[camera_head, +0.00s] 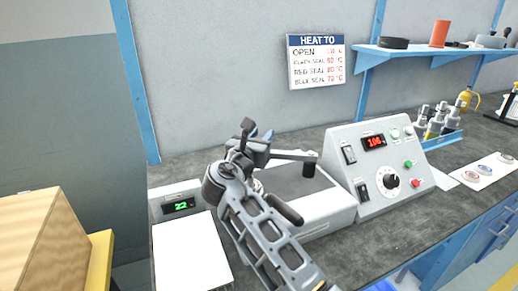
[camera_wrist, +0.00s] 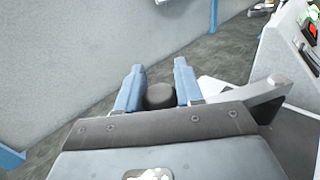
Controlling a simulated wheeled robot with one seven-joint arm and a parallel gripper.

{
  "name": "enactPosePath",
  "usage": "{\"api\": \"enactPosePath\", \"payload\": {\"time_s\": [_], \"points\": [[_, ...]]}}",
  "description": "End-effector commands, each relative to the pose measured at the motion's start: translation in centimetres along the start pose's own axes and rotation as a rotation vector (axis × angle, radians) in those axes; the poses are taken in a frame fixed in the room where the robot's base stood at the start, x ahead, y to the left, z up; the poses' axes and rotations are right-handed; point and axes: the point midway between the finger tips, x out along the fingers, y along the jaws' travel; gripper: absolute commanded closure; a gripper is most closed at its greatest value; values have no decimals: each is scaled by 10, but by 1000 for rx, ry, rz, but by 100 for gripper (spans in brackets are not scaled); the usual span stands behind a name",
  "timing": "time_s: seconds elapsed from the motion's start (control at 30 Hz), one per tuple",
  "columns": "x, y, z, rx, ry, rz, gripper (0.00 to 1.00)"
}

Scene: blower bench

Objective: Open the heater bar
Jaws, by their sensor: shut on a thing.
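My gripper (camera_wrist: 160,88) has blue fingertips on both sides of a dark round knob (camera_wrist: 160,97) and is shut on it. The heater bar (camera_head: 292,155) is a grey arm running right from my gripper (camera_head: 264,136) in the head view, with a dark cylinder (camera_head: 309,170) under its right end. Part of the bar also shows in the wrist view (camera_wrist: 262,94). In the head view it lies above the white heater unit (camera_head: 340,208) with its dark top plate (camera_head: 305,187). My gripper and arm hide the bar's left end and part of the unit.
A sloped control box (camera_head: 348,187) with a red display, dial and buttons stands right of the heater. A white plate with a green "22" display (camera_head: 180,206) is at left. A wall sign (camera_head: 316,62) lists heat values. A wooden box (camera_head: 35,240) is at lower left.

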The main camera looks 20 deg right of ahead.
Motion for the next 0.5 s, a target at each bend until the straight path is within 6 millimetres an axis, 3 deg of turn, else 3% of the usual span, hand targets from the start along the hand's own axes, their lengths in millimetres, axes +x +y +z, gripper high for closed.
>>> {"api": "enactPosePath", "payload": {"time_s": [0.5], "points": [[60,-7,1,2,-7,-447,100]]}}
